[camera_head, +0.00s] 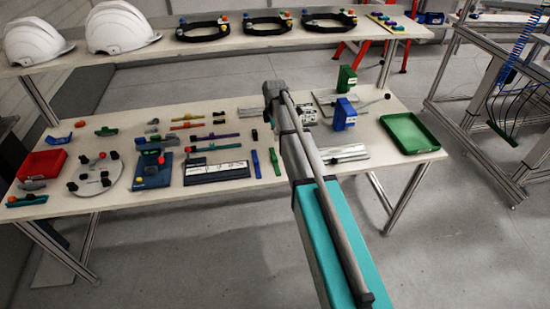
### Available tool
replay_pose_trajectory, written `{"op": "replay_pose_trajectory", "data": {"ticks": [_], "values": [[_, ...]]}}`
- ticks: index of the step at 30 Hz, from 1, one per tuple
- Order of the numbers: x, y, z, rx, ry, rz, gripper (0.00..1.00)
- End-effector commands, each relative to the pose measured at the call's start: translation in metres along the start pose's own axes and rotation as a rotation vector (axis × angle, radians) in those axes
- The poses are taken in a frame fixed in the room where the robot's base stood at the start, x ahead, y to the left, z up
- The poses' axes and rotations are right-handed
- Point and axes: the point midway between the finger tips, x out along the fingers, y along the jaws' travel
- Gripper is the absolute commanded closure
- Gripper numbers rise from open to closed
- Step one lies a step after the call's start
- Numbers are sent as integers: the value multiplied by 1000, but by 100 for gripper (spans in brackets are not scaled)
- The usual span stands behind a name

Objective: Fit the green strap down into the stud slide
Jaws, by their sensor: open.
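A short green strip (275,162) lies on the table beside a blue strip (256,164), left of my arm. I cannot tell which of the two is the green strap. My gripper (272,96) is over the back middle of the table. It is small, dark and partly hidden by my arm; it is open, and I see nothing held. Metal fixtures stand right of my arm, one beside the gripper (307,114) and a flat one nearer (344,153). I cannot tell which part is the stud slide.
A green tray (437,150) is at the table's right end. Blue (344,115) and green (347,78) upright blocks stand right of my arm. A red bin (22,167), a round plate (113,184) and fixtures crowd the left. White helmets (115,30) sit on the rear bench.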

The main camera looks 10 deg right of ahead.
Motion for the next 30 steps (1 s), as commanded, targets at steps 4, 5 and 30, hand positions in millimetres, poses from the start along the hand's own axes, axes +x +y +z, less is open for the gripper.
{"op": "replay_pose_trajectory", "data": {"ticks": [4, 5, 30], "values": [[0, 0, 0, 2, 0, 0, 17], [1, 0, 0, 2, 0, 0, 17], [57, 0, 2, 4, 0, 0, 17]]}}
